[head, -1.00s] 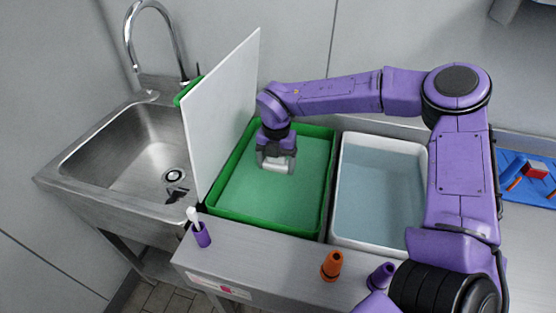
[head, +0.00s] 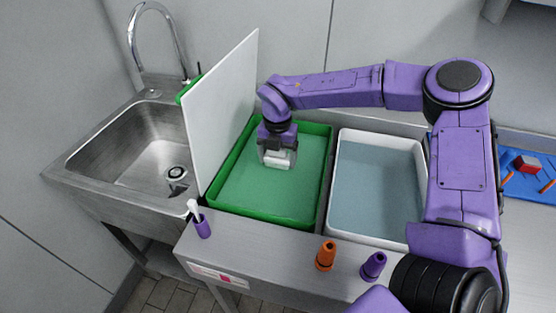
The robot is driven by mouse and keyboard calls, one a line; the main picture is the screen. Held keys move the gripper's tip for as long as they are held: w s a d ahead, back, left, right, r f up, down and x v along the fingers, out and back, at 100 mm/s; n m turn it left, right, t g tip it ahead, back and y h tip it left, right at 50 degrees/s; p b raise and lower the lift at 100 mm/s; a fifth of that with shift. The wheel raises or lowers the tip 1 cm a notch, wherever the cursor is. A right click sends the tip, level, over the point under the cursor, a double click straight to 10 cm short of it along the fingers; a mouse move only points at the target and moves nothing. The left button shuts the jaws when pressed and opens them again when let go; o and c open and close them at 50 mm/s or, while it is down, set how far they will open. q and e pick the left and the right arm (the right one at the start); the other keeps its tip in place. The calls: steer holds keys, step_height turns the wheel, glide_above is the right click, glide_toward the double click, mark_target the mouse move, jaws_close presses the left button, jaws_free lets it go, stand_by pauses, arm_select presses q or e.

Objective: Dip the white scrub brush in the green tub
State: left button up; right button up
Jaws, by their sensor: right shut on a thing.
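The green tub (head: 264,222) stands on the metal counter and holds green liquid. My right gripper (head: 277,163) is over the tub, pointing down, and is shut on the white scrub brush (head: 280,159). The brush shows as a small white block between the fingers, low over the green liquid. I cannot tell whether its underside touches the liquid. My left gripper is out of view.
A white tub (head: 366,239) of bluish liquid stands right of the green tub. A white upright panel (head: 222,110) separates the green tub from the metal sink (head: 130,160).

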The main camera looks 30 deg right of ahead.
steer(key=shift+r+p, duration=2.45)
steer(key=shift+r, duration=1.2)
steer(key=shift+r, duration=0.1)
step_height(320, 180, up, 4)
steer(key=p, duration=0.3)
steer(key=shift+s, duration=0.1)
